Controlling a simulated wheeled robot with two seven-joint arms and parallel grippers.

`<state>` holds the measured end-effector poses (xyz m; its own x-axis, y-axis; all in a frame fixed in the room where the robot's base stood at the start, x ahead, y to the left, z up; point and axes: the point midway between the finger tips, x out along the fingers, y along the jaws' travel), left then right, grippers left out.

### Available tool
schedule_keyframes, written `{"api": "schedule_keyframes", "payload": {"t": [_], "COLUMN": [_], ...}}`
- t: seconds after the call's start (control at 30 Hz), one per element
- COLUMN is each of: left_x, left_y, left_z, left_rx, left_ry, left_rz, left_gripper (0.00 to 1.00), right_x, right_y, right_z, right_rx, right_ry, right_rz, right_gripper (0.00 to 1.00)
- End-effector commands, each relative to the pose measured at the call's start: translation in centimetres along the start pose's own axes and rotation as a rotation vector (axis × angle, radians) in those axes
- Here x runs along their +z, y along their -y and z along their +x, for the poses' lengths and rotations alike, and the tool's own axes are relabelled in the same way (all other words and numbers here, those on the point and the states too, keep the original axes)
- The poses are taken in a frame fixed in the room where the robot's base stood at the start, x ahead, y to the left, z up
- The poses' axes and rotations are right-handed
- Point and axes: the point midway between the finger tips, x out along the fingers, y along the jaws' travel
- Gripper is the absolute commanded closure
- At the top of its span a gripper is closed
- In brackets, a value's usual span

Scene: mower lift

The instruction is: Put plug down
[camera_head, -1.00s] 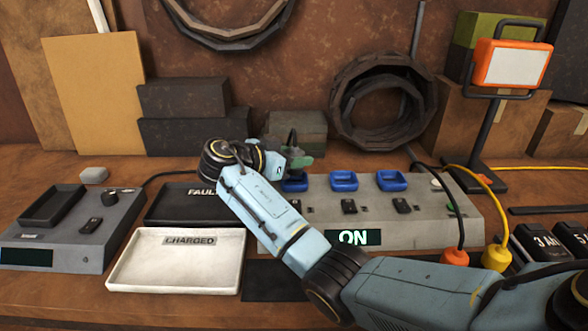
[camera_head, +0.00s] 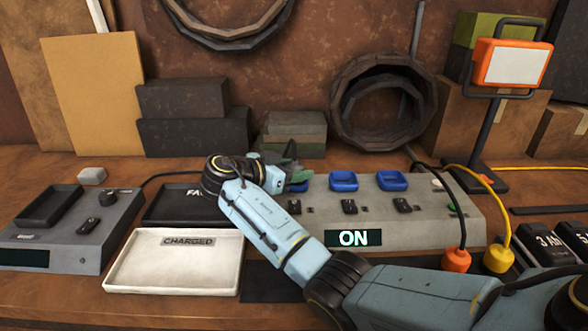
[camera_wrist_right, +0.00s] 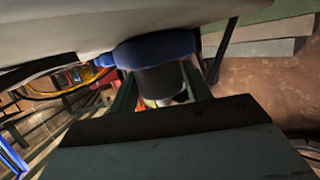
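The orange plug (camera_head: 456,260) and yellow plug (camera_head: 497,258) rest at the right end of the grey charging station, cords attached. My right gripper (camera_head: 290,172) is at the leftmost blue socket (camera_head: 298,186), which it partly hides. In the right wrist view, my gripper's fingers (camera_wrist_right: 160,97) stand apart on either side of a dark cylindrical piece (camera_wrist_right: 158,82) under a blue collar (camera_wrist_right: 155,48). I cannot tell if they grip it. My left gripper is out of view.
The grey station (camera_head: 400,232) has two more blue sockets (camera_head: 344,181) and an ON display (camera_head: 353,238). A white CHARGED tray (camera_head: 175,275) and a dark FAULT tray lie left, beside a grey tester box (camera_head: 60,250). An orange lamp (camera_head: 512,63) stands at right.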

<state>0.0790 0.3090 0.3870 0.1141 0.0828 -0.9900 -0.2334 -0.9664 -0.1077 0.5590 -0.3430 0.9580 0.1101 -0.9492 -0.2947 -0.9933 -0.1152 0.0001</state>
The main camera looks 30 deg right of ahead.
Motion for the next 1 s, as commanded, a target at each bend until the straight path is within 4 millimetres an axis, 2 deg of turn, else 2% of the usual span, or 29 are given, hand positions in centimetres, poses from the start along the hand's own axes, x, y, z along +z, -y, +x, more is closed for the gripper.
{"api": "schedule_keyframes", "payload": {"t": [0.03, 0.1, 0.47, 0.6, 0.8, 1.0], "left_x": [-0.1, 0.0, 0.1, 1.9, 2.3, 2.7], "left_y": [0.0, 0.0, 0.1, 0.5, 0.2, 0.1], "left_z": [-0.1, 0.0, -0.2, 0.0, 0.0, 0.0], "left_rx": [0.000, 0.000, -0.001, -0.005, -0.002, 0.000], "left_ry": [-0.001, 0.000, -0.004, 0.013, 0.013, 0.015], "left_rz": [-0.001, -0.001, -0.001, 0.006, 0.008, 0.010], "left_gripper": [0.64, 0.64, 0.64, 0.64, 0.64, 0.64], "right_x": [0.0, 0.0, -0.2, -0.8, -0.6, -0.6], "right_y": [0.0, 0.0, 0.0, 0.0, 0.1, 0.1], "right_z": [0.0, 0.0, -0.1, -0.3, -5.4, -9.5], "right_rx": [0.000, 0.000, 0.000, -0.001, -0.005, -0.003], "right_ry": [0.000, 0.000, 0.000, 0.000, 0.004, 0.002], "right_rz": [0.000, 0.000, 0.000, 0.000, 0.000, 0.000], "right_gripper": [0.44, 0.37, 0.37, 0.37, 0.37, 0.37]}}
